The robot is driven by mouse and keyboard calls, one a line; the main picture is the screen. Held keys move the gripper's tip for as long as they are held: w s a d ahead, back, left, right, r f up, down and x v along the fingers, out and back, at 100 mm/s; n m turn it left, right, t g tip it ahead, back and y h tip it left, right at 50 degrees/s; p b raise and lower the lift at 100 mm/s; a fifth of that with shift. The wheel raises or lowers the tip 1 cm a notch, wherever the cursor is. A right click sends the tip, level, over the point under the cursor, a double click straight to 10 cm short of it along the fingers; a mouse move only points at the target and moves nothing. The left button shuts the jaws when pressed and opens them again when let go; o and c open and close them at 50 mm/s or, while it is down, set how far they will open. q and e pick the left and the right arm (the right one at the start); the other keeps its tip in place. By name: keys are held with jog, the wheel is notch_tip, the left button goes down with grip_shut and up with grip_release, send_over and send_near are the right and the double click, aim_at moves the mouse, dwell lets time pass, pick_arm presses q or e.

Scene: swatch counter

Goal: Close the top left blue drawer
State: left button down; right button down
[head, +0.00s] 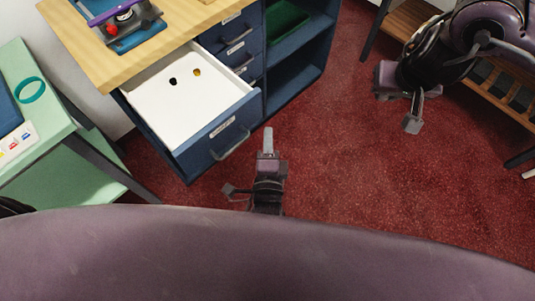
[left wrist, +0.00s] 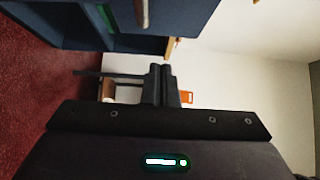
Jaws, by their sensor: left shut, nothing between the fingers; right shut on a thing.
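The top left blue drawer (head: 218,141) stands pulled out of the blue cabinet in the head view. Its inside is white, with a small dark item (head: 173,81) and a small yellow-brown item (head: 197,72) in it. A grey bar handle is on its front. My left gripper (head: 267,140) is in front of the drawer, just right of the handle; contact cannot be told. Its fingers show together and empty in the left wrist view (left wrist: 161,84), below a blue front with a handle (left wrist: 142,12). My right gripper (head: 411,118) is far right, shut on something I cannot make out.
Closed drawers (head: 239,42) and open shelves (head: 289,55) adjoin on the right. A wooden top (head: 90,50) lies above. A green table (head: 50,120) stands left; a slatted wooden bench (head: 410,20) stands right. Red floor between is clear.

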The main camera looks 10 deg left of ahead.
aim_at(188, 61)
pick_arm(q)
jog(key=shift+w+a, duration=0.9)
jog(key=shift+w, duration=0.25)
jog(key=shift+w+a, duration=0.85)
jog(key=shift+w, duration=0.25)
pick_arm(e)
jog(key=shift+r, duration=0.25)
pick_arm(q)
jog(key=shift+p, duration=0.3)
